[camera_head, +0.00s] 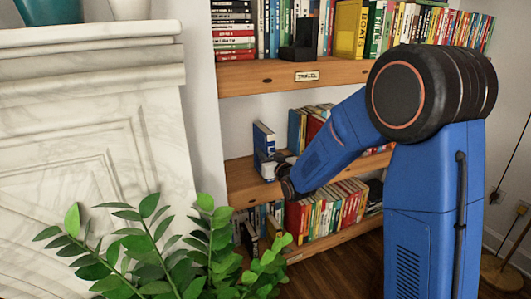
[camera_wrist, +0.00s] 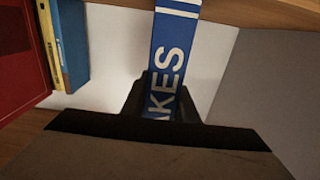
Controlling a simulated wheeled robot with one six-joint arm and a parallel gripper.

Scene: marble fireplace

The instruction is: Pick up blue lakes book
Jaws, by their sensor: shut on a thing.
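The blue book (camera_wrist: 174,48) shows its spine in the wrist view, with white letters "KES" readable and the rest hidden by my gripper. My gripper (camera_wrist: 160,100) is shut on this book, one finger on each side of the spine. In the head view the blue book (camera_head: 264,142) stands upright at the left end of the middle shelf. My gripper (camera_head: 274,170) is at its lower part there, and my arm comes in from the right. I cannot tell whether the book's base touches the shelf.
The middle shelf (camera_head: 242,176) has other books (camera_head: 305,125) to the right, partly behind my arm. In the wrist view, a blue and a red book (camera_wrist: 18,55) stand at the left, apart from the held book. A leafy plant (camera_head: 170,260) and white marble fireplace (camera_head: 90,130) are at the left.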

